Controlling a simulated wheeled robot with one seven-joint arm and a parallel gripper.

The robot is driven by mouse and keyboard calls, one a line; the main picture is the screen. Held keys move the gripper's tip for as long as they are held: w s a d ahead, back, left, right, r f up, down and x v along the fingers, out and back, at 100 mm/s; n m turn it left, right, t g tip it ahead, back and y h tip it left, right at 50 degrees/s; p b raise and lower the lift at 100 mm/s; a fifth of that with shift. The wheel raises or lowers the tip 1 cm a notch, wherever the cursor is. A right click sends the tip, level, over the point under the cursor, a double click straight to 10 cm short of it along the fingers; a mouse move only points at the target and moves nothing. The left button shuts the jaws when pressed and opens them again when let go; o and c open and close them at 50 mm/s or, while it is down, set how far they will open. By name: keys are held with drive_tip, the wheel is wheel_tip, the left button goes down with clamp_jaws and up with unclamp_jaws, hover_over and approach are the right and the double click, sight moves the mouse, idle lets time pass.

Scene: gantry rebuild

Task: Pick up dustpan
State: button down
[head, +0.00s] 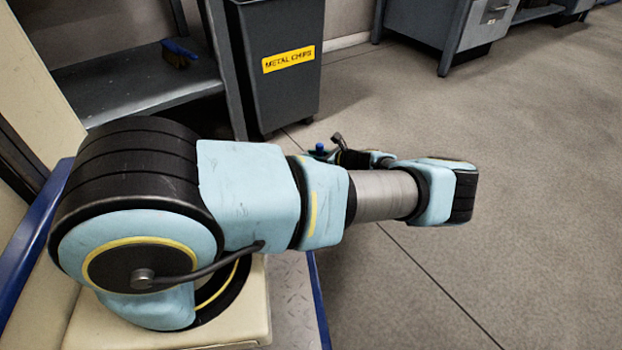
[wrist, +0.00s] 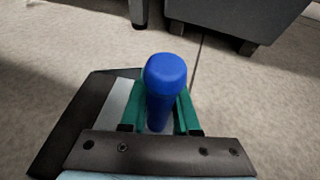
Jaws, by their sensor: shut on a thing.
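The dustpan's blue handle (wrist: 165,78) stands up in the middle of the wrist view. My gripper (wrist: 160,115) is shut on it, with a green finger on either side. A dark, flat shape with a grey face (wrist: 116,100) to the left looks like the dustpan's pan, but I cannot tell for sure. In the head view a small blue tip (head: 320,147) shows just beyond my arm; my gripper and the rest of the dustpan are mostly hidden there.
A dark grey bin labelled METAL CHIPS (head: 288,85) stands behind my arm. To its left, a brush with a blue top (head: 179,52) lies on a grey shelf (head: 130,88). A grey cabinet (head: 440,30) stands at the back. The floor (head: 520,190) to the right is clear.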

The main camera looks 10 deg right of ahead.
drive_tip(key=shift+r, duration=0.1)
wheel_tip(320, 180, up, 10)
drive_tip(key=p, duration=0.5)
drive_tip(key=shift+a, duration=0.1)
idle(0.8)
